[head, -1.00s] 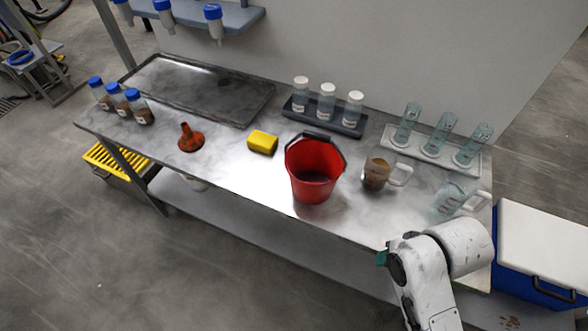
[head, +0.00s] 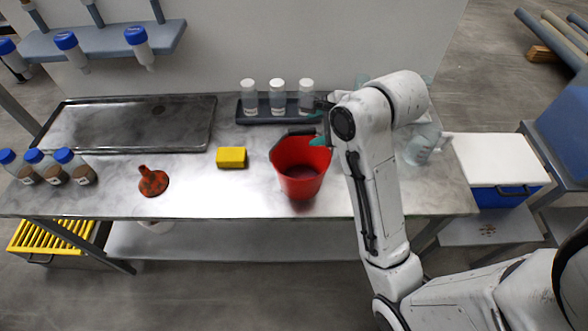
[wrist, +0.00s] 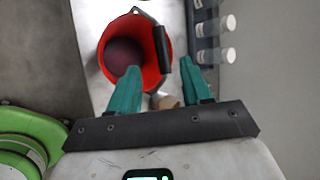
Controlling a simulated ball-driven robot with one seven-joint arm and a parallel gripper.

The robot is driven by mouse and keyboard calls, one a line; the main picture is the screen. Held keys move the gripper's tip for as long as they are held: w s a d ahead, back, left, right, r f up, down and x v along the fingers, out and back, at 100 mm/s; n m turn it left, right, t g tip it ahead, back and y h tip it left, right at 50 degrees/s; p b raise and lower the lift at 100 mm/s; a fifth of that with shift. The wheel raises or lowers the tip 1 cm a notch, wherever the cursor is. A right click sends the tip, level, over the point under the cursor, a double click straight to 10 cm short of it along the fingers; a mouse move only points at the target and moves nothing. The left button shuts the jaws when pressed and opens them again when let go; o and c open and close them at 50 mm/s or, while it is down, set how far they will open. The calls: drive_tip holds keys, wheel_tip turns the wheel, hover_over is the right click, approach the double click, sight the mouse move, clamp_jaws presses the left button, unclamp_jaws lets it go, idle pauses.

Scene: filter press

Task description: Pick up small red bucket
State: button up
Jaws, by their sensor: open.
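The small red bucket (head: 300,168) stands upright on the metal table, its black-gripped handle (head: 298,133) lying over the far rim. In the wrist view the bucket (wrist: 110,38) is ahead of my fingers, with a dark inside and the black handle grip (wrist: 162,48) on its right side. My gripper (head: 318,141) is at the bucket's upper right in the head view, partly hidden by my arm. In the wrist view its teal fingers (wrist: 160,66) are spread apart, with the handle grip appearing between and beyond the tips. Contact cannot be told.
A yellow sponge (head: 231,157) and an orange funnel (head: 153,181) lie left of the bucket. A rack of white-capped bottles (head: 262,112) stands behind it. A clear jug (head: 421,148) is at the right, beyond my arm. The table front is clear.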

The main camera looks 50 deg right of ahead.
sight(305, 131)
drive_tip(key=shift+p+x, duration=0.6)
drive_tip(key=shift+x, duration=3.7)
drive_tip(key=shift+w+r, duration=0.15)
clamp_jaws()
